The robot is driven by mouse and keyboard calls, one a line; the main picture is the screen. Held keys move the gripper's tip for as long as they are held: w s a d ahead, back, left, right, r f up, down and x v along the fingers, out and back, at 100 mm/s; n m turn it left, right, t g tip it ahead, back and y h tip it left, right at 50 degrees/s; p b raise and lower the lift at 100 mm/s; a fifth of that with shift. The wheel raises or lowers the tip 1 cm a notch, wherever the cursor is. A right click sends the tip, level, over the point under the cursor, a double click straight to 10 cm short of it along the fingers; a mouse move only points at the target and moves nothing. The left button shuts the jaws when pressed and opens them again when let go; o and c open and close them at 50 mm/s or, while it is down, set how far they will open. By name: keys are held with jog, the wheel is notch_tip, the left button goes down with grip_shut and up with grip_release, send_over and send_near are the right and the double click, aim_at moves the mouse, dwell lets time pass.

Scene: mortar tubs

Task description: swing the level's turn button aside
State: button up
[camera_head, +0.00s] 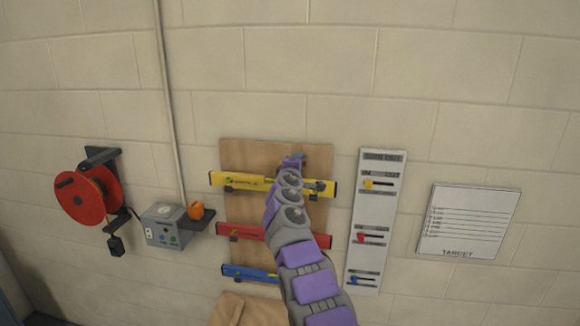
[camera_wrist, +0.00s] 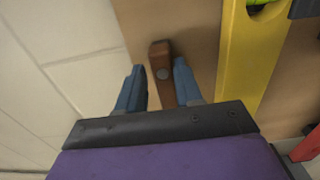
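The turn button (camera_wrist: 160,60) is a small brown wooden block with a grey screw head, fixed to the wooden board beside the yellow level (camera_wrist: 250,50). My gripper (camera_wrist: 158,78) is open, with one blue finger on each side of the button. The left finger stands clear of it; the right finger is very close, and I cannot tell whether it touches. In the head view, the yellow level (camera_head: 240,181) is the top one on the board, and my gripper (camera_head: 294,158) is just above its right half. The button is not distinguishable there.
The wooden board (camera_head: 250,153) also carries a red level (camera_head: 250,232) and a blue level (camera_head: 248,273), partly behind my arm. A white panel with sliders (camera_head: 377,210) is close on the right. A red reel (camera_head: 85,200) and a grey box (camera_head: 163,224) are left.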

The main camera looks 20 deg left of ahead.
jog(key=shift+o, duration=1.1)
jog(key=shift+w+d+f, duration=0.15)
jog(key=shift+w+d, duration=0.1)
jog(key=shift+d, duration=0.2)
jog(key=b+v, duration=1)
jog(key=v, duration=0.7)
jog(key=shift+s+d, duration=0.15)
jog(key=shift+s, duration=0.15)
